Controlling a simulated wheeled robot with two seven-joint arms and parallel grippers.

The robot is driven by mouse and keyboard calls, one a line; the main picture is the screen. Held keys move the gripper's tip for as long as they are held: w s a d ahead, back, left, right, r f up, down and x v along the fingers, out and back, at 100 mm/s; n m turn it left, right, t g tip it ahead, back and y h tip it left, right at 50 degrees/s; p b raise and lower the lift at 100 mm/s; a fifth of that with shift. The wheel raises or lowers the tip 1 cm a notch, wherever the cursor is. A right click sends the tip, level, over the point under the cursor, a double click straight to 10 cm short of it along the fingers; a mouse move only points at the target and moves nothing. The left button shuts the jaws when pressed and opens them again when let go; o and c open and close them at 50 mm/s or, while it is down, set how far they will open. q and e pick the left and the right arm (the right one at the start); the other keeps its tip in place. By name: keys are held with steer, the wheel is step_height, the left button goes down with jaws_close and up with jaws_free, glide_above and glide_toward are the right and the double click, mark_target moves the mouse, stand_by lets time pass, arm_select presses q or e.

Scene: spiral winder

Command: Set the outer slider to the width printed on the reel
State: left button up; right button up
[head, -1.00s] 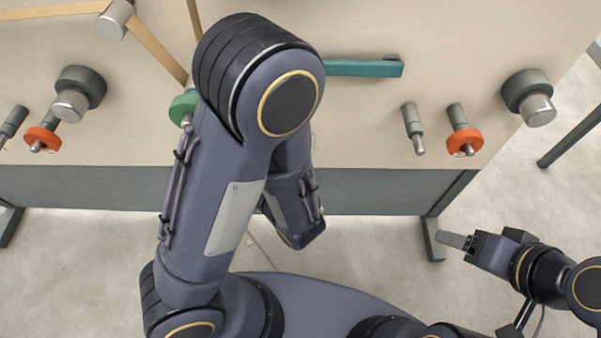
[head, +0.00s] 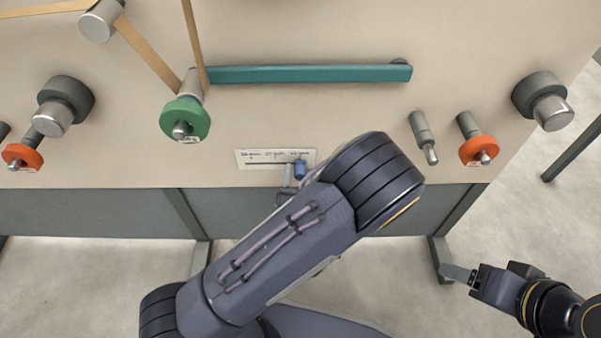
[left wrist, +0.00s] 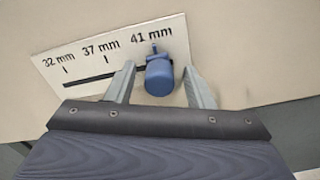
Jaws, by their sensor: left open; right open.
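The outer slider is a blue knob (left wrist: 159,75) on a white scale plate (left wrist: 85,58) marked 32, 37 and 41 mm. The knob sits at the 41 mm end of the slot. My left gripper (left wrist: 163,78) is open, with one finger on each side of the knob; I cannot tell whether either touches it. In the head view the blue knob (head: 300,170) shows at the right of the plate (head: 262,157), partly behind my left arm. My right gripper (head: 460,273) is open, low at the right, away from the panel. No printed width on a reel is readable.
A green roller (head: 185,120) carries a tan strip up to a metal roller (head: 99,20). A teal bar (head: 310,74) crosses the panel above the scale. Orange-collared spindles (head: 478,150) and dark-based rollers (head: 545,100) stick out at both sides.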

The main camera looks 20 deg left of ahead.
arm_select(q)
steer(key=shift+w+a, duration=0.1)
steer(key=shift+w, duration=0.15)
steer(key=shift+c, duration=0.3)
jaws_close()
